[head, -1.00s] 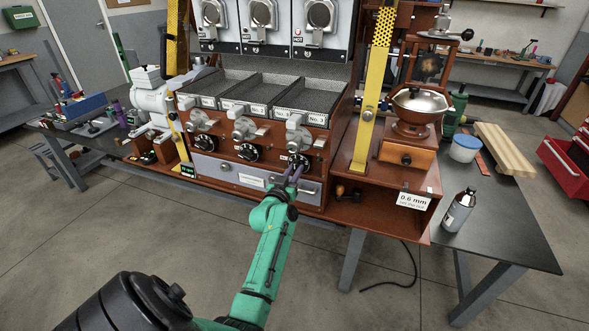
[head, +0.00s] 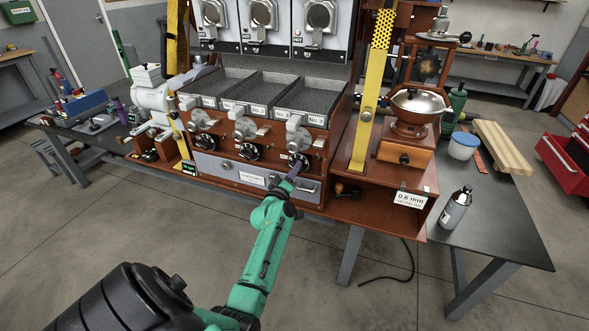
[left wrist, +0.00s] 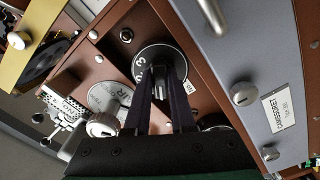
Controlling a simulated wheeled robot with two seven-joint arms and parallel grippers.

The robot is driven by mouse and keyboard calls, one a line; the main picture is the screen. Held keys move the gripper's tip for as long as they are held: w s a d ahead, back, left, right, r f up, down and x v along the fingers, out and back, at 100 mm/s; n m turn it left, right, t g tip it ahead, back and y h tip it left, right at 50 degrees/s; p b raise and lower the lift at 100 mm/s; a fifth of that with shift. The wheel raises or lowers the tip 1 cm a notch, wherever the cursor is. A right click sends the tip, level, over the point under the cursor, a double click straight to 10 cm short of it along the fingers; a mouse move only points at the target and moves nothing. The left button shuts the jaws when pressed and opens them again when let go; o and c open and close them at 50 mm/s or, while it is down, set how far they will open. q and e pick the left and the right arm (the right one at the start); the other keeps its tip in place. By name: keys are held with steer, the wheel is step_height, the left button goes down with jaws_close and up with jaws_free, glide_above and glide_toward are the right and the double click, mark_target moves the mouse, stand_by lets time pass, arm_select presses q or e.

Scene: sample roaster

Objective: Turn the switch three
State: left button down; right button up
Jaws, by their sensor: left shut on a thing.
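Switch three (head: 299,159) is a round black dial with a raised knob, at the right of a row of dials on the brown roaster front. It also shows in the left wrist view (left wrist: 176,59), marked with a 3. My left gripper (head: 294,170) reaches it from the front, its fingers seen nearly edge-on in the head view. In the left wrist view the dark fingers (left wrist: 162,92) are shut on the switch's knob, one on each side. The fingers hide part of the dial. My right gripper is not in view.
Two similar switches, the middle one (head: 249,152) and the left one (head: 207,144), are to the left. A grey drawer front (head: 235,172) lies just below the switches. A yellow post (head: 364,140) and brown grinder (head: 407,147) stand to the right.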

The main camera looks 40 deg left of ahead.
arm_select(q)
steer(key=shift+n, duration=0.9)
steer(key=c, duration=0.8)
jaws_free()
steer(key=shift+o, duration=0.2)
steer(key=v, duration=1.4)
steer(key=shift+s+b, duration=0.3)
steer(key=shift+b, duration=0.1)
steer(key=shift+d+f, duration=0.1)
steer(key=shift+d, duration=0.05)
